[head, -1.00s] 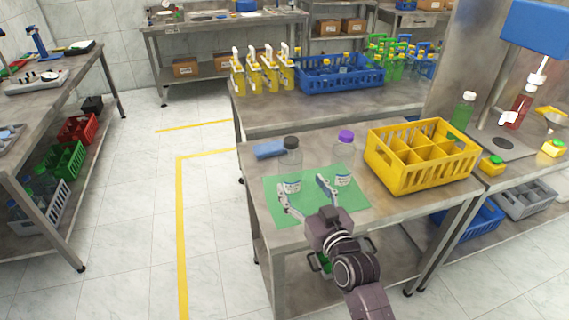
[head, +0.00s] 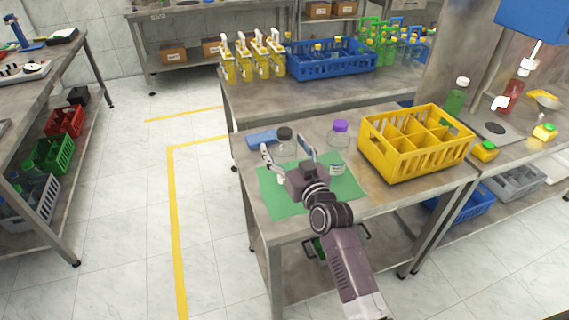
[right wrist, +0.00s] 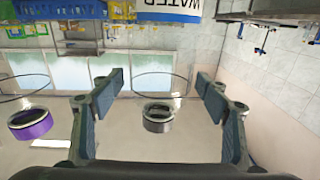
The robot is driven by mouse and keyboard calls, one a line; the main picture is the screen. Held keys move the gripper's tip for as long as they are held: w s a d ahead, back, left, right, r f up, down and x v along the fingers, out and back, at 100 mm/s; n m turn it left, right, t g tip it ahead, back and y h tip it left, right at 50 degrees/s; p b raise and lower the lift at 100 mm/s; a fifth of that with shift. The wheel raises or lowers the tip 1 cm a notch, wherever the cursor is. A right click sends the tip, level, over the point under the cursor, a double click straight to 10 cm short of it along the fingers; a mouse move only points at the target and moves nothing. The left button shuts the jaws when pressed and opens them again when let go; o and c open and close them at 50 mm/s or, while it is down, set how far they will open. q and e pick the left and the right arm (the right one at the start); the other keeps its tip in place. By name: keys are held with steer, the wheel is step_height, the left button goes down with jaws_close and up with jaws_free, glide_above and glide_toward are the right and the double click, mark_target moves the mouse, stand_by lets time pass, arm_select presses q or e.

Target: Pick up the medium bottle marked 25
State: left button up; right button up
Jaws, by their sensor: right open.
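A clear bottle with a dark cap (head: 285,134) stands at the back of the green mat (head: 340,194). A clear bottle with a purple cap (head: 340,127) stands to its right. I cannot read a 25 on either bottle. My right gripper (head: 286,150) is open, its fingers on either side of the dark-capped bottle in the head view and hiding its lower part. In the right wrist view, the dark cap (right wrist: 158,116) lies between the two open fingers, and the purple cap (right wrist: 31,124) is outside them on the left. My left gripper is out of view.
A yellow divided crate (head: 415,160) stands right of the bottles. A blue object (head: 262,138) lies just behind and left of the dark-capped bottle. Yellow pump bottles (head: 250,65) and a blue crate (head: 330,65) stand on the bench behind. The front of the mat is clear.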

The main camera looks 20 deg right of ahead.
steer(key=c, duration=1.1)
